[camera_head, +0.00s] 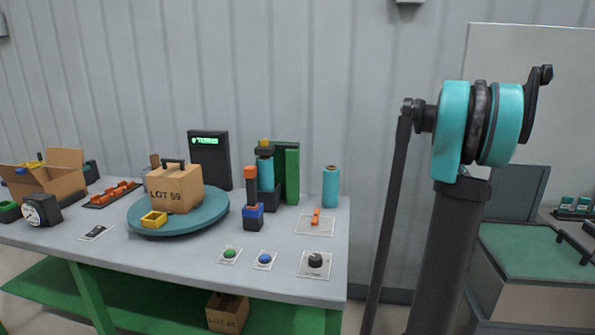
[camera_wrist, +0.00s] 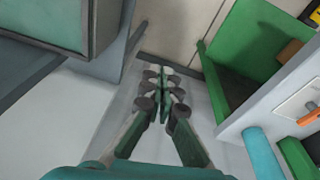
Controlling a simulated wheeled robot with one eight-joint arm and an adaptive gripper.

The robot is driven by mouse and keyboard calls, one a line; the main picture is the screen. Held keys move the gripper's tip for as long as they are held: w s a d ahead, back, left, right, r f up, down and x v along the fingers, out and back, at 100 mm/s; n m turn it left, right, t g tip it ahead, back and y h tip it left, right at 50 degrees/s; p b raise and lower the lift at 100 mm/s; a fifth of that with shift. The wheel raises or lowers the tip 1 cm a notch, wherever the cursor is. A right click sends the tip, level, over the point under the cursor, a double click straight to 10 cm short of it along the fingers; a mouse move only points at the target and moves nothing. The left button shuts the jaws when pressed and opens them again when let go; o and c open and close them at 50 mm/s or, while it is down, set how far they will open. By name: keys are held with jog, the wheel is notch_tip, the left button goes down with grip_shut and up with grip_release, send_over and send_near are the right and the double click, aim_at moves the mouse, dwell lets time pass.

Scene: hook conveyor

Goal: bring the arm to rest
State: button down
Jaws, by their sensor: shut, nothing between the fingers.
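My arm (camera_head: 478,120) stands raised at the right of the head view, with teal joints and dark links. A thin dark bar of it runs down to the left of the main link. My gripper (camera_wrist: 165,95) shows in the wrist view, its green and dark fingers drawn together and empty. It points down over bare grey floor, between the workbench on the right and a teal-topped unit on the left. It touches nothing that I can see. The gripper does not show in the head view.
The workbench (camera_head: 100,255) holds a turntable (camera_head: 205,222) with a LOT 59 box (camera_head: 176,188), an open carton (camera_head: 62,172), buttons and a teal cylinder (camera_head: 330,187). A teal-topped unit (camera_head: 525,248) stands at right. A green lower shelf (camera_wrist: 255,45) lies beside the gripper.

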jog(key=s+a+f, duration=0.3)
jog(key=s+a, duration=0.1)
jog(key=a, duration=0.4)
jog(key=s+a+f+t, duration=0.1)
jog(key=s+a+f, duration=0.25)
jog(key=a, duration=0.35)
jog(key=s+a+f, duration=0.3)
jog(key=s+a, duration=0.1)
jog(key=a, duration=0.4)
jog(key=s+a+f, duration=0.5)
jog(key=s, duration=0.3)
jog(key=s+a+f+n+t+y, duration=0.1)
jog(key=s+a+f, duration=0.4)
jog(key=s, duration=0.3)
jog(key=shift+a, duration=0.2)
jog(key=shift+d, duration=0.15)
